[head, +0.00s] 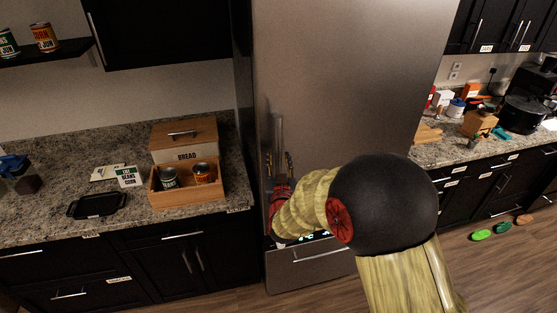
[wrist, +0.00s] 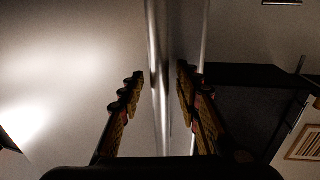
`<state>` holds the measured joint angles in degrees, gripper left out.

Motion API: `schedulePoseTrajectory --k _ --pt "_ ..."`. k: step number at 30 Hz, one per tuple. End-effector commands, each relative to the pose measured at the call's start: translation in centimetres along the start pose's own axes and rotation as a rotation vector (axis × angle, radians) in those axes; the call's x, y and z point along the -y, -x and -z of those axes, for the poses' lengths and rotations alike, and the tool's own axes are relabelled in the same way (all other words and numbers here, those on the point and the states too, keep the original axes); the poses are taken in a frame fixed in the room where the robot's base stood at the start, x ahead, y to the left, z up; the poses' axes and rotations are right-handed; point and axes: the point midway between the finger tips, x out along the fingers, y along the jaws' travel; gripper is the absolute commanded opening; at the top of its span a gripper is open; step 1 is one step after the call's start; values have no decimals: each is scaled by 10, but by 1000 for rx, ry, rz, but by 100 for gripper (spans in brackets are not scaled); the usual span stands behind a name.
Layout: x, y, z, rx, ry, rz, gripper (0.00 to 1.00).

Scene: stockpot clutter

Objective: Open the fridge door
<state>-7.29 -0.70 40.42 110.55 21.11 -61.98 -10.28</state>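The fridge (head: 345,75) is a tall grey unit in the middle of the head view, and its door looks shut. Its vertical metal handle (head: 278,130) is near the door's left edge. My gripper (head: 279,163) is at the lower part of this handle, with a finger on each side. In the wrist view the handle (wrist: 156,60) runs between the fingers of my gripper (wrist: 160,75), which are spread with gaps beside the bar. I cannot tell whether either finger touches it. My arm hides part of the lower fridge.
Left of the fridge is a granite counter (head: 60,160) with a wooden bread box (head: 185,140) and an open wooden crate (head: 190,201) holding cans. Dark cabinets stand below. A cluttered counter with a black pot (head: 522,113) is at the right. Several coloured items lie on the floor there.

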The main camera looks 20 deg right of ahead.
Motion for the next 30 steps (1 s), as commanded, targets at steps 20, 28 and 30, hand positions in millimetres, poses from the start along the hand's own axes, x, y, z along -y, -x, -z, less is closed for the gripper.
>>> schedulePoseTrajectory --k 20,28,30 --pt "0 -1 0 0 0 0 10" --pt "0 -1 0 1 0 1 0" --pt "0 -1 0 1 0 1 0"
